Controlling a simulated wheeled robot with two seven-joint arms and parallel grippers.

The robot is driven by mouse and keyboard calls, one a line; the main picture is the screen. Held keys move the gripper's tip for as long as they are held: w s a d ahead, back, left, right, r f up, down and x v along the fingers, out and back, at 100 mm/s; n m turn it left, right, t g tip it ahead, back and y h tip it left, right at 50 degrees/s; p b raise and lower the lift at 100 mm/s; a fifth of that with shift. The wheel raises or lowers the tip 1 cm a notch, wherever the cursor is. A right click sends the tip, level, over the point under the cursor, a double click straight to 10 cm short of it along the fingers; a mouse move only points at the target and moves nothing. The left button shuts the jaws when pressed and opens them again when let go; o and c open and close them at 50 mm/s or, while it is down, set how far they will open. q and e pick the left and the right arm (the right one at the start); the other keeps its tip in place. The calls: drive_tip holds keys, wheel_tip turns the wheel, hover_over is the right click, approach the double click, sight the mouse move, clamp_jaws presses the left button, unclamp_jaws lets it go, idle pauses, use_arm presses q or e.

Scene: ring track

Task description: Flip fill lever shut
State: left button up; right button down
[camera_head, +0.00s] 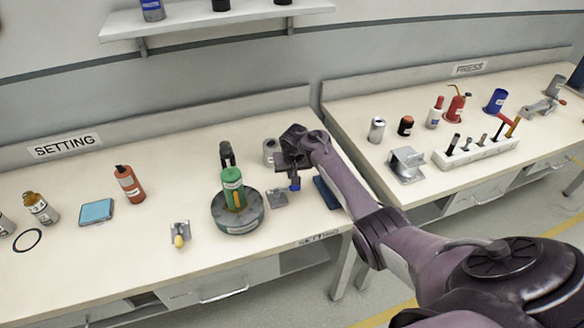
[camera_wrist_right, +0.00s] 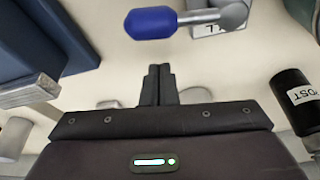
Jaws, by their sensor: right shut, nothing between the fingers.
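A lever with a blue knob (camera_head: 294,185) and a metal plate base (camera_head: 277,198) stands on the setting bench, right of the green round fixture. In the right wrist view its blue knob (camera_wrist_right: 151,23) and metal shaft (camera_wrist_right: 200,16) lie just beyond my fingertips, with a visible gap in the picture. Its plate label is mostly cut off. A second lever with a yellow knob (camera_head: 180,241) is on a plate left of the fixture. I cannot read which is the fill lever. My right gripper (camera_wrist_right: 158,72) is shut and empty above the bench. My left gripper is not in view.
The green round fixture (camera_head: 237,222) holds a green cylinder. A grey cylinder (camera_head: 270,150) stands close behind my right gripper, and a dark blue block (camera_head: 327,193) lies to its right. A black labelled cylinder (camera_wrist_right: 295,97) is near the right gripper.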

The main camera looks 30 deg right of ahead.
drive_tip(key=s+p, duration=0.1)
drive_tip(key=s+a+r+p, duration=0.1)
drive_tip(key=shift+s, duration=0.4)
drive_tip(key=shift+s+a, duration=0.3)
drive_tip(key=shift+s, duration=0.15)
